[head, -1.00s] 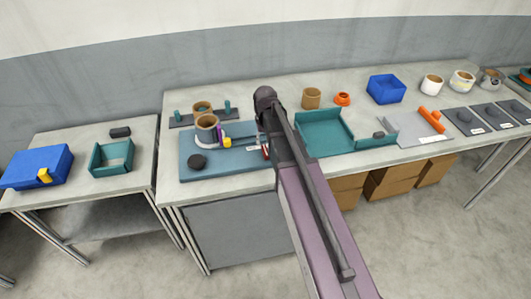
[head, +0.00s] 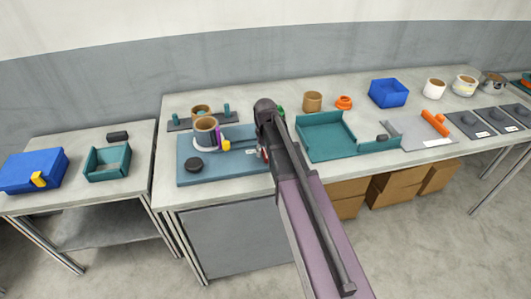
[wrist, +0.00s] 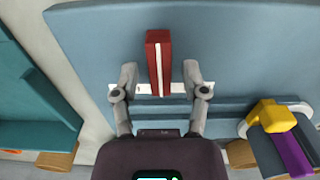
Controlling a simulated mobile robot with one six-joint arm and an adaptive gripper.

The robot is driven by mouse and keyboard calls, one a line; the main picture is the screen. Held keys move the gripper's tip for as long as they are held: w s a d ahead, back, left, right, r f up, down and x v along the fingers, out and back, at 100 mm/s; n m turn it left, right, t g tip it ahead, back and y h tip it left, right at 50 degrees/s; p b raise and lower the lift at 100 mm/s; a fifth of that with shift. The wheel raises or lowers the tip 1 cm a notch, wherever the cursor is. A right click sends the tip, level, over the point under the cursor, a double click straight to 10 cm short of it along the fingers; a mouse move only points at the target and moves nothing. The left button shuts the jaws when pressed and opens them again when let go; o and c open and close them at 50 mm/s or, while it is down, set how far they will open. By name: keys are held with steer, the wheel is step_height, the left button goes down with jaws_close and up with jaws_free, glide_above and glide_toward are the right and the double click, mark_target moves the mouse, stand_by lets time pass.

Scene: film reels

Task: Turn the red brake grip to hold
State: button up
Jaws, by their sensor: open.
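The red brake grip (wrist: 158,55) is a red bar with a pale line along it, standing out from the blue-grey board (wrist: 100,50) in the wrist view. My gripper (wrist: 161,75) is open, with one finger on each side of the grip's lower part and a gap visible on both sides. A white label strip (wrist: 117,92) lies on the board behind the grip and fingers; its text is not readable. In the head view, my arm covers my gripper and most of the grip on the board (head: 225,172).
A yellow block (wrist: 272,115) and a purple bar (wrist: 293,153) are at the right in the wrist view. A teal tray (head: 325,150) stands right of my arm.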

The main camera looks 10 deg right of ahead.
jaws_close()
steer(key=shift+m, duration=0.5)
steer(key=m, duration=0.3)
steer(key=shift+m, duration=0.3)
steer(key=m, duration=0.4)
steer(key=shift+m, duration=0.3)
steer(key=shift+s, duration=0.1)
